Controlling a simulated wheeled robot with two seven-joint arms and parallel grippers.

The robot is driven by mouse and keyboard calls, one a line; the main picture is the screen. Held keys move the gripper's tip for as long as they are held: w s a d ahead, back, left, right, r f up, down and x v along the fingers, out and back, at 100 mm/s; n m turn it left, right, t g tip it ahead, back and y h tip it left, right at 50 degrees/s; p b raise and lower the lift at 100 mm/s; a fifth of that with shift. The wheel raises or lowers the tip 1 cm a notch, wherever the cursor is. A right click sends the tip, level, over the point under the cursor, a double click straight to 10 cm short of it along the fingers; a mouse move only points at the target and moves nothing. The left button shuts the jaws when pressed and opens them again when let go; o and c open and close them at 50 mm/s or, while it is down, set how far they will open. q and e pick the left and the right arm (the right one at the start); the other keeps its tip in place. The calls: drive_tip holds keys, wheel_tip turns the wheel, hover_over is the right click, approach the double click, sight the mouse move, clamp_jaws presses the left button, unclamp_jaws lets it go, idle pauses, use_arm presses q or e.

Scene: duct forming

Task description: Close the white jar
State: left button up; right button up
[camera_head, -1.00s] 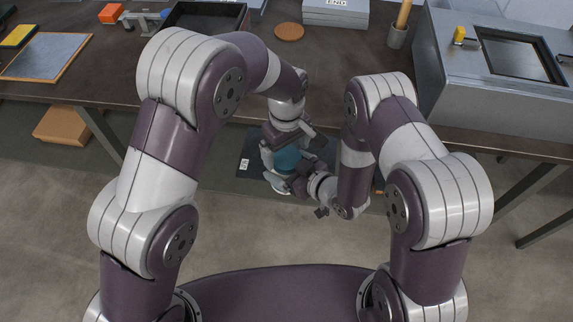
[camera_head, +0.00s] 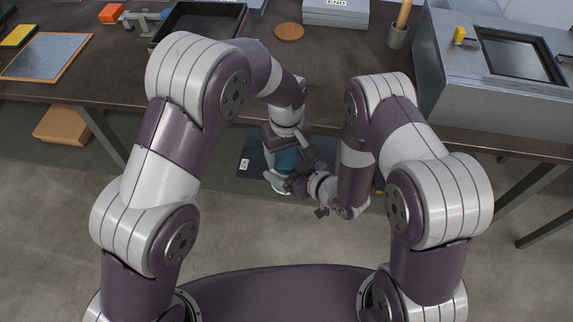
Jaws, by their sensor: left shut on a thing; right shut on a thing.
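The white jar (camera_head: 275,183) shows only in part, low between my two arms in front of the table edge. A teal part (camera_head: 286,160), which looks like its lid, sits above the white part. My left gripper (camera_head: 288,155) comes down from above and is shut on the teal part. My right gripper (camera_head: 288,180) comes in from the lower right and is shut on the jar's body. The grippers hide much of the jar, so I cannot tell how the lid sits on it.
A dark panel with a white label (camera_head: 245,163) lies behind the jar. On the table (camera_head: 345,85) are a black tray (camera_head: 228,28), a round brown disc (camera_head: 289,32), a grey cup (camera_head: 397,37) and a large grey machine (camera_head: 480,95). A cardboard box (camera_head: 62,125) is below, left.

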use_arm(q)
drive_tip(key=m, duration=0.3)
drive_tip(key=o, duration=1.2)
drive_tip(key=shift+c, duration=0.2)
drive_tip(key=shift+r, duration=2.3)
drive_tip(key=shift+c, duration=0.3)
